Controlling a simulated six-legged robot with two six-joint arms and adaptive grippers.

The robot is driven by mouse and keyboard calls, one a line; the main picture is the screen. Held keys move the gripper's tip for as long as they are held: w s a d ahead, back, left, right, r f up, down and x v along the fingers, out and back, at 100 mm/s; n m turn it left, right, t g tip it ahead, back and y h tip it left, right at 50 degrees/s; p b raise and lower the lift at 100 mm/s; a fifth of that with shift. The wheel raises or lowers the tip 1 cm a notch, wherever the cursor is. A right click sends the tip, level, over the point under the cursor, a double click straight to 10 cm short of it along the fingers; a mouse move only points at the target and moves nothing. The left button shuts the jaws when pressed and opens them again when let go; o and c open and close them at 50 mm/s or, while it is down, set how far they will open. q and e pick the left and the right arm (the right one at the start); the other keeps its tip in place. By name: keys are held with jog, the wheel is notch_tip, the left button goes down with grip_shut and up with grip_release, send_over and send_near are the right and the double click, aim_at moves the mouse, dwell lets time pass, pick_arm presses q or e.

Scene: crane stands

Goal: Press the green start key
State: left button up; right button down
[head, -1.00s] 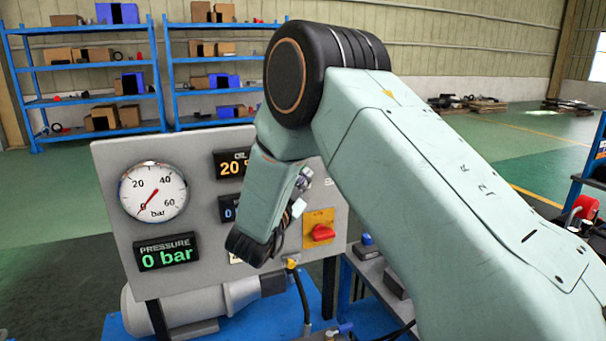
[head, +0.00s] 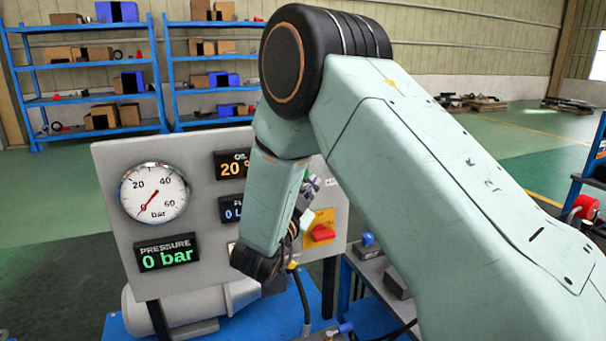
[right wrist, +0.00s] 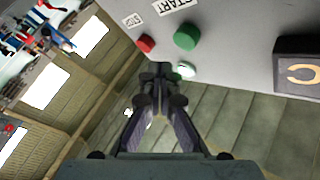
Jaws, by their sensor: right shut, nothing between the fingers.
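The green start key (right wrist: 187,37) is a round button under a START label in the right wrist view. My right gripper (right wrist: 162,70) is shut and empty; its tips are beside and below the key in the picture, with a gap between them. A red button (right wrist: 146,43) under a STOP label is left of the key. In the head view my right gripper (head: 308,192) shows only in part beside my forearm, in front of the grey panel (head: 112,215). My arm covers part of the panel there. My left gripper is in neither view.
The panel carries a pressure gauge (head: 154,192), a display reading 0 bar (head: 166,251) and a red rotary switch (head: 322,233) on a yellow plate. Blue shelves (head: 90,100) stand far behind.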

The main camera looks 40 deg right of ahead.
jog(key=shift+s+a, duration=0.25)
jog(key=shift+s, duration=0.5)
jog(key=shift+s+a, duration=0.2)
jog(key=shift+s, duration=0.5)
jog(key=shift+r, duration=0.1)
jog(key=s+a+f+n+y+b, duration=0.1)
jog(key=a+f+n+y, duration=0.3)
jog(key=f, duration=0.5)
jog(key=s+a+f+n+y+b, duration=0.15)
jog(key=a+f+n+y, duration=0.3)
jog(key=f, duration=0.45)
jog(key=a+f+n+y+b, duration=0.25)
jog(key=f+n+y, duration=0.2)
jog(key=f, duration=0.45)
jog(key=s+a+f+n+g+y+b, duration=0.1)
jog(key=s+a+f+n+g+b, duration=0.1)
jog(key=s+f, duration=0.6)
jog(key=s+a+f+n+g+y+b, duration=0.2)
jog(key=s+a+f+g+b, duration=0.2)
jog(key=s+f, duration=0.5)
jog(key=s+a+f+n+g+y+b, duration=0.1)
jog(key=s+a+f+n+g+b, duration=0.1)
jog(key=s+f+b, duration=0.3)
jog(key=s+a+f, duration=0.1)
jog(key=s+f, duration=0.3)
jog(key=s, duration=0.4)
jog(key=shift+a+n+g, duration=0.15)
jog(key=shift+n+g, duration=0.15)
jog(key=shift+g, duration=0.1)
